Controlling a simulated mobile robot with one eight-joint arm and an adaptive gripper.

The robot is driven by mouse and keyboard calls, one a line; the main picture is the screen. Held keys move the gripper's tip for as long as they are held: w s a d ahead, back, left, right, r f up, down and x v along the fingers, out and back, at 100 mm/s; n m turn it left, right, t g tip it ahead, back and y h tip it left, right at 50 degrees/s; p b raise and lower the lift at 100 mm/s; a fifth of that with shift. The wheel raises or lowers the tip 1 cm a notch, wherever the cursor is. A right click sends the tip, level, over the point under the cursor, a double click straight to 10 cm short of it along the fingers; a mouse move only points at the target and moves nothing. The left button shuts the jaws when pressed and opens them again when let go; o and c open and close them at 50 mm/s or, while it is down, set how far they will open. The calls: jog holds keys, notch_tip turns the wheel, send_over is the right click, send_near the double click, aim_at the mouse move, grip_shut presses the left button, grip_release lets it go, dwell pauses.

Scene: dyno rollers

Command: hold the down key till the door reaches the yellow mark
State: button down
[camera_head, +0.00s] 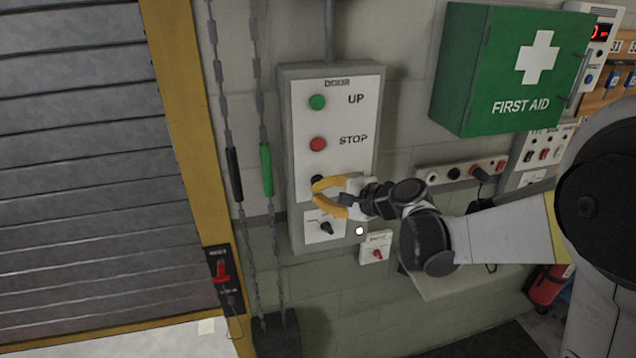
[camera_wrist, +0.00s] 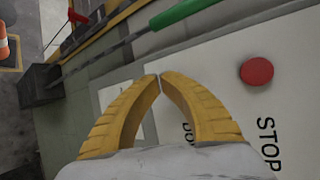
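The grey control box (camera_head: 297,235) has a green UP button (camera_head: 317,102), a red STOP button (camera_head: 318,144) and a dark lower key (camera_head: 316,180), partly covered by my gripper (camera_head: 314,194). In the wrist view my gripper's yellow fingertips (camera_wrist: 160,76) meet with nothing between them. They hide the down key there, and whether they touch it is unclear. The red STOP button (camera_wrist: 257,71) is beside them. The slatted door (camera_head: 90,180) is partly raised, its yellow bottom edge (camera_head: 110,332) above a bright gap. I cannot make out a clear yellow mark.
Two hanging chains with a green grip (camera_head: 266,170) and a black grip (camera_head: 234,174) run left of the box. A dark rotary switch (camera_head: 327,228) and a small red switch (camera_head: 378,254) sit below. A green first aid cabinet (camera_head: 510,70) juts out at upper right.

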jog(key=shift+s+d, duration=0.25)
jog(key=shift+s, duration=0.55)
jog(key=shift+s+d, duration=0.2)
jog(key=shift+s, duration=0.65)
jog(key=shift+s+d, duration=0.25)
jog(key=shift+s, duration=0.55)
jog(key=s+d+f+n+h+b, duration=0.3)
jog(key=s+d+f+b, duration=0.3)
jog(key=s+f+b, duration=0.2)
jog(key=s+d+f+n+g+h+b, duration=0.1)
jog(key=s+d+f+n+h+b, duration=0.2)
jog(key=s+d+f+b, duration=0.3)
jog(key=s+d+f+n+g+h+b, duration=0.1)
jog(key=s+d+f+n+h+b, duration=0.3)
jog(key=s+f+b, duration=0.7)
notch_tip(320, 180, down, 3)
jog(key=shift+d+n+b, duration=0.5)
jog(key=shift+d+n, duration=0.2)
jog(key=shift+d, duration=0.45)
jog(key=shift+a, duration=0.1)
